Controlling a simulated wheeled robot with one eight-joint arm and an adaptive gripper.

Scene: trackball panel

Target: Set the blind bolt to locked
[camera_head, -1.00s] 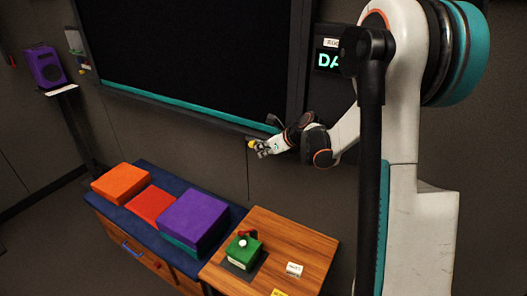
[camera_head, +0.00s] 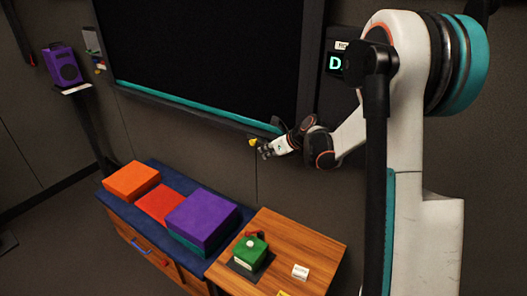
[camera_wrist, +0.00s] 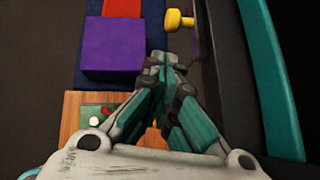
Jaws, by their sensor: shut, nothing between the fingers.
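A yellow knob (camera_head: 253,142) sits just below the teal lower edge of the large dark panel, near its right end. It may be the handle of the blind bolt; I cannot tell its setting. In the wrist view the yellow knob (camera_wrist: 178,20) is a short dumbbell shape, beyond and slightly right of my fingertips. My gripper (camera_head: 265,151) is just right of the knob in the head view. In the wrist view my gripper (camera_wrist: 162,62) has its fingers together and empty, with a small gap to the knob. The bolt's body and track are not clear.
Below stand a blue-topped bench (camera_head: 152,202) with orange, red and purple blocks (camera_head: 203,215), and a wooden table (camera_head: 310,245) with a green box (camera_head: 250,252). A purple speaker (camera_head: 62,65) stands far left. The panel's teal edge (camera_wrist: 268,75) runs close on the right in the wrist view.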

